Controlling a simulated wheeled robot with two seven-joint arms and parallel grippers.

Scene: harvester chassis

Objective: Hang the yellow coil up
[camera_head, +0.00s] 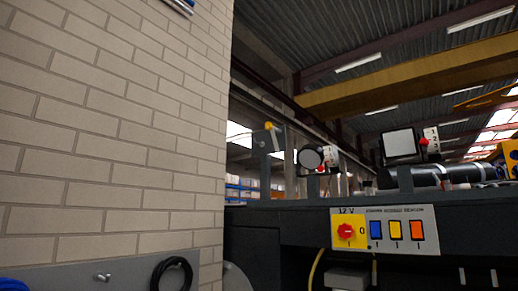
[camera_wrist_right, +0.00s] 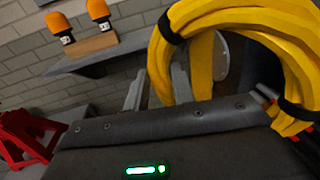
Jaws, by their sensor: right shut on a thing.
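The yellow coil (camera_wrist_right: 255,18) fills the upper right of the right wrist view, a thick bundle of loops with black bands around it. My right gripper (camera_wrist_right: 158,86) is shut on the coil, and its dark body fills the bottom of that view. The exact grip point is partly hidden by the loops. In the head view a grey panel (camera_head: 60,278) on the brick wall bears a small metal peg (camera_head: 102,277) with nothing on it. A black coil (camera_head: 170,275) hangs to its right. Neither gripper shows in the head view.
A blue item (camera_head: 14,284) shows at the panel's left. The dark chassis (camera_head: 275,222) with a switch panel (camera_head: 385,230) stands to the right. In the wrist view, orange-topped items (camera_wrist_right: 98,10) sit on a shelf, and a red stand (camera_wrist_right: 25,135) is at left.

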